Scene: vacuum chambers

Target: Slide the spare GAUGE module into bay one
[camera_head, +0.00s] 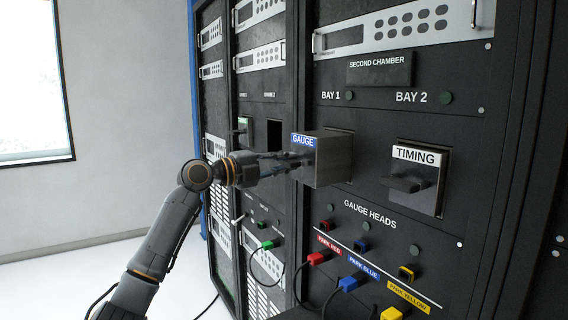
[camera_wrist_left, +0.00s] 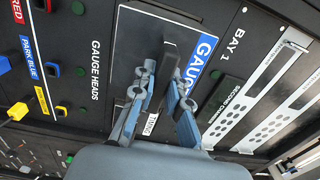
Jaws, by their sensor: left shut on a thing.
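The GAUGE module (camera_head: 333,158) is a grey box with a blue GAUGE label. In the head view it stands out from the rack front at the bay 1 opening, below the BAY 1 label; how far its rear is inside cannot be told. My left gripper (camera_head: 284,164) is shut on the module's front handle. In the left wrist view, my left gripper's fingers (camera_wrist_left: 167,92) close around the dark handle, beside the blue label on the module's face (camera_wrist_left: 133,58). My right gripper is not in view.
The TIMING module (camera_head: 416,178) sits in bay 2, its handle sticking out. Below are the gauge heads sockets, with red (camera_head: 317,258), blue (camera_head: 350,283) and yellow (camera_head: 392,313) plugs and hanging cables. Another rack (camera_head: 262,130) stands to the left. Floor at left is clear.

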